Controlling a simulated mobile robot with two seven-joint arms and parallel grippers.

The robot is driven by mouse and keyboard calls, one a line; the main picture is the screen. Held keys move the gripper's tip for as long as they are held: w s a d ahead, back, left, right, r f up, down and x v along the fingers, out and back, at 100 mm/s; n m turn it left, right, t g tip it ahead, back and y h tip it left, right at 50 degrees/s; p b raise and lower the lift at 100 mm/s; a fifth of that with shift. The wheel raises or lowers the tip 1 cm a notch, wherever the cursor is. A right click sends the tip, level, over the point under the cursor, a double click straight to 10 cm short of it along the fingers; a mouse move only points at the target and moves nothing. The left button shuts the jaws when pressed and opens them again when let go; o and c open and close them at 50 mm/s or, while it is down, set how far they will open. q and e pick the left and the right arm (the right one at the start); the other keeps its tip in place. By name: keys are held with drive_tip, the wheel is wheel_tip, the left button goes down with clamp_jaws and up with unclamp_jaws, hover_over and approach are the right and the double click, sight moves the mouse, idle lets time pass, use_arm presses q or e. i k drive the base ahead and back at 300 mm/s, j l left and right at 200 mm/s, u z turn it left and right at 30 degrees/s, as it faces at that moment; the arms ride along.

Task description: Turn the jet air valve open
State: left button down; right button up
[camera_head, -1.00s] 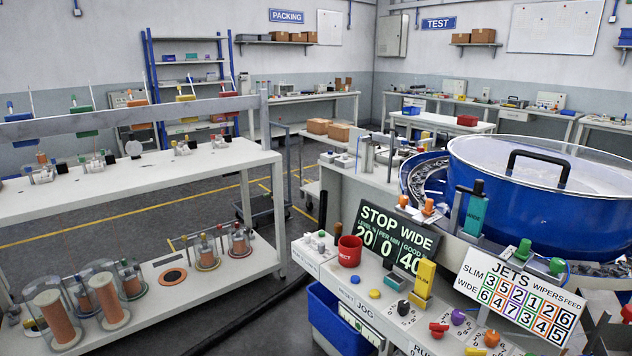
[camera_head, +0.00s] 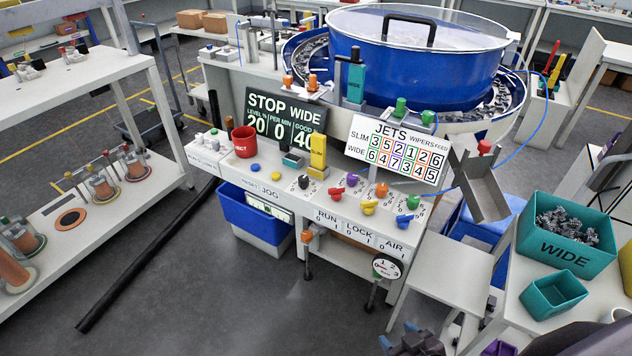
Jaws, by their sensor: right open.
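The control bench (camera_head: 330,225) carries a front panel lettered RUN, LOCK and AIR. Under the AIR label (camera_head: 395,247) hangs a round white gauge (camera_head: 386,267) with a dark handle (camera_head: 371,297) below it; which part is the jet air valve, and how it is set, I cannot tell. A dark lever with an orange top (camera_head: 307,250) hangs under the RUN label. Several coloured knobs stand on the bench top, including a green one (camera_head: 412,201). My right gripper (camera_head: 408,338) is open at the bottom edge, below and apart from the gauge, and partly cut off. My left gripper is out of view.
A JETS board (camera_head: 397,152) and a STOP WIDE display (camera_head: 284,118) stand behind the knobs. The blue feeder bowl (camera_head: 415,65) is beyond. A metal chute (camera_head: 480,185) and a teal WIDE bin (camera_head: 567,240) are at right. A blue bin (camera_head: 252,213) sits under the bench.

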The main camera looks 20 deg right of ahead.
sight(403, 220)
drive_tip(key=z, duration=1.2)
